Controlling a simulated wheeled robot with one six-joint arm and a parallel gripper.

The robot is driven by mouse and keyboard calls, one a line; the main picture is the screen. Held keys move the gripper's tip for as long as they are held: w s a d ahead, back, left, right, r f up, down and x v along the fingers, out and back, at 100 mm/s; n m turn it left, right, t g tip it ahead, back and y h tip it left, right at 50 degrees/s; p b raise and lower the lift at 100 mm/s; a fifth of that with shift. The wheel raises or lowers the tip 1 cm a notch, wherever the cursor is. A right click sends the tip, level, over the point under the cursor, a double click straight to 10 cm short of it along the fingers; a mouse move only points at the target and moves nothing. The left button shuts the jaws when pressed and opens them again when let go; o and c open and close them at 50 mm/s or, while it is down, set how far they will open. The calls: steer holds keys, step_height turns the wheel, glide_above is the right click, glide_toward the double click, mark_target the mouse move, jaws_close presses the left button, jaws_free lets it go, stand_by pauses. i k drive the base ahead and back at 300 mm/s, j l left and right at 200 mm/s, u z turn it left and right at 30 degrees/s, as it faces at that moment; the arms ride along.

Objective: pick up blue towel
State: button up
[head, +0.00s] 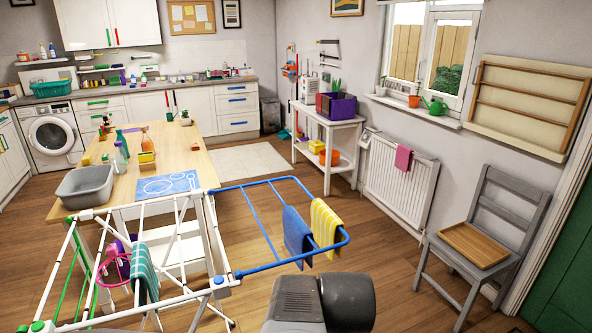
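The blue towel (296,237) hangs over the blue rail of a drying rack's fold-out wing (269,266), near the centre of the head view. A yellow-and-white striped towel (326,228) hangs on the same wing, just right of the blue towel and close to it. A dark grey part of my arm shows at the bottom edge, below and in front of the towels and apart from them. My gripper's fingers do not show in this view.
Left of the wing stands a wooden-topped table (188,158) with a grey basin (86,187). A grey chair (480,232) stands right, by the radiator (396,182). Floor between wing and chair is clear.

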mark_target(295, 229)
steer(key=i+l+u, duration=0.1)
steer(key=i+u, duration=0.15)
steer(key=u, duration=0.15)
steer(key=i+l+u, duration=0.2)
steer(key=u, duration=0.2)
steer(key=i+l+u, duration=0.25)
steer(key=u, duration=0.15)
